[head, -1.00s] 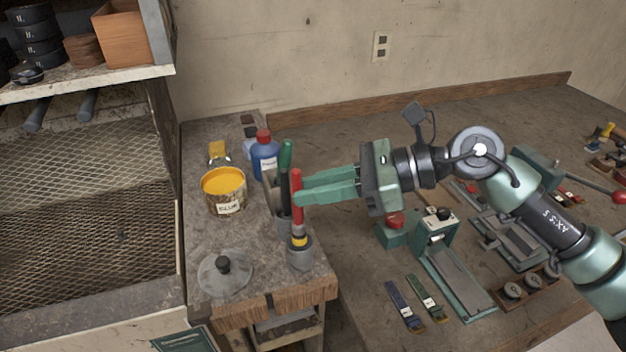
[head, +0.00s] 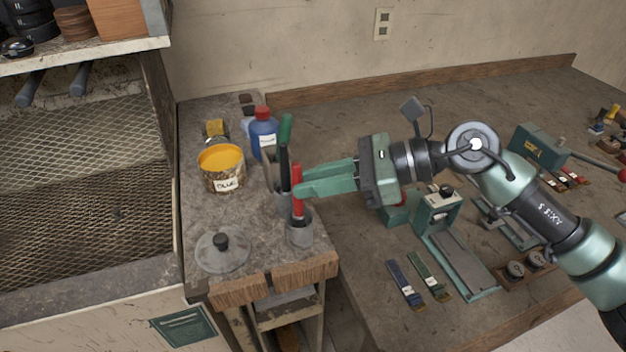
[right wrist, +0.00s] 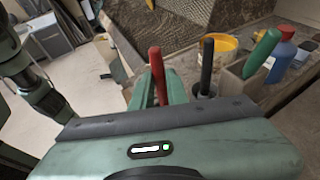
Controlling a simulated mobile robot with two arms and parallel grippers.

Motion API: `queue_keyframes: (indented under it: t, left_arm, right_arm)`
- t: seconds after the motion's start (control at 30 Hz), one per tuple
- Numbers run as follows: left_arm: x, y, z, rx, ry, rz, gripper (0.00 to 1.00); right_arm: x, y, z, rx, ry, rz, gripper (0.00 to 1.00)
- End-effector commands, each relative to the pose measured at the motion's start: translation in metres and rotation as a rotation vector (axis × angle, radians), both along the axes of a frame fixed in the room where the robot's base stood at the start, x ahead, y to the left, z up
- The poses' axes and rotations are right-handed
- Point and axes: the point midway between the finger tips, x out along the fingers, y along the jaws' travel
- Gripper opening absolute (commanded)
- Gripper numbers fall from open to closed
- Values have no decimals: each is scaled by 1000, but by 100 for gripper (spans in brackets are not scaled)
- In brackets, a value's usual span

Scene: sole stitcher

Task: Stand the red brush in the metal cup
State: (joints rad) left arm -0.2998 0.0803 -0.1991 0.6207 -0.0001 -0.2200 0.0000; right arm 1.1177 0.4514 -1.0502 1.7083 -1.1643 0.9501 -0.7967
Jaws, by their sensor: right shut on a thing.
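The red brush (head: 297,176) is upright in my right gripper (head: 300,191), which is shut on its handle. The brush's lower end goes down into the grey metal cup (head: 299,236) near the bench's front edge, and the cup's wall hides its tip. The fingers are above the cup's rim. In the right wrist view the red handle (right wrist: 157,74) stands up between the fingers. My left gripper is not in view.
Just behind the cup, black (head: 284,168) and green (head: 286,130) handles stand close to the fingers. An open glue can (head: 222,180), a blue bottle (head: 264,138) and a knobbed lid (head: 222,254) are on the bench. A green machine (head: 448,245) stands at right.

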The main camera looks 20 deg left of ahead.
Motion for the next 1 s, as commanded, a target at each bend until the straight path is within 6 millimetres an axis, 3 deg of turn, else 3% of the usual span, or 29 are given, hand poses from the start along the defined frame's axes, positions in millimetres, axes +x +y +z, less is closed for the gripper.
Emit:
queue_keyframes:
  t: [0.1, 0.13, 0.2, 0.57, 1.0]
  left_arm:
    - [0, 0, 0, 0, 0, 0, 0]
    - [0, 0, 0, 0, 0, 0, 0]
    - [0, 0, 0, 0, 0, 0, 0]
    - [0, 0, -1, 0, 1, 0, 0]
    - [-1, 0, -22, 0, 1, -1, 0]
  right_arm:
    - [0, 0, 1, 0, 0, 0, 0]
    - [0, 0, 1, 0, 0, 0, 23]
    - [0, 0, 0, 0, 0, 0, 40]
    - [1, -3, 0, 0, 0, -1, 40]
    - [12, -63, 22, 0, 0, -2, 40]
